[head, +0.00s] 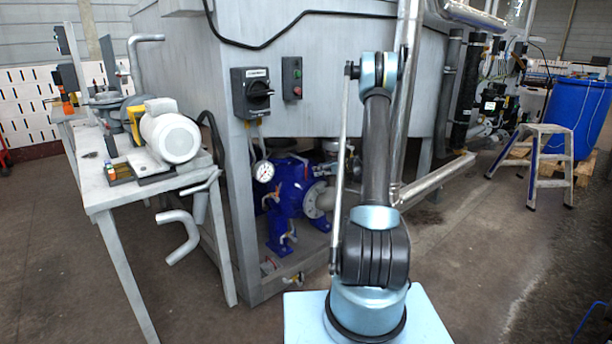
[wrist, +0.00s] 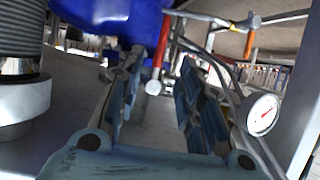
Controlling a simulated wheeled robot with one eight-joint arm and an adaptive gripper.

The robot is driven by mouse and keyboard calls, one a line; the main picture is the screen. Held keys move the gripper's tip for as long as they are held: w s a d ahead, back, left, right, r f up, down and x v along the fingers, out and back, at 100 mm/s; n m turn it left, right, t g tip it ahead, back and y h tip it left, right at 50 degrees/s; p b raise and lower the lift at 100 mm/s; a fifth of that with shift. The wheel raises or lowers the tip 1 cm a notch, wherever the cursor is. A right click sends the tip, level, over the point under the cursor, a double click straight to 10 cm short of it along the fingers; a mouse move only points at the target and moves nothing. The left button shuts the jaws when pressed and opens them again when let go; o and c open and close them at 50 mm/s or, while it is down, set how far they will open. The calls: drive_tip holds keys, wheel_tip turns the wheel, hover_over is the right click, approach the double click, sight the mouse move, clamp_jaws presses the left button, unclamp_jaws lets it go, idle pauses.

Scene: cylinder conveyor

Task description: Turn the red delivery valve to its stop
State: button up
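In the wrist view, a red bar-like handle (wrist: 162,42) with a pale round end hangs down beside a blue pump body (wrist: 120,14). A second orange-red handle (wrist: 250,40) stands farther right, near a pale pipe. I cannot tell which one is the delivery valve. My gripper (wrist: 160,72) is open, with its two dark blue fingers apart. The first handle's pale end shows in the gap between the fingers; I cannot tell whether it is within their reach. No finger visibly touches it. In the head view, neither my gripper nor a red valve can be made out.
A white dial gauge (wrist: 263,115) sits close to the right finger. A ribbed grey cylinder (wrist: 20,60) stands at left. In the head view, the blue pump (head: 289,195) sits under the grey tank (head: 200,75), beside a metal table (head: 105,195) with a motor (head: 170,138).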

sight(306, 172)
drive_tip(key=x, duration=1)
drive_tip(key=shift+a, duration=0.1)
clamp_jaws()
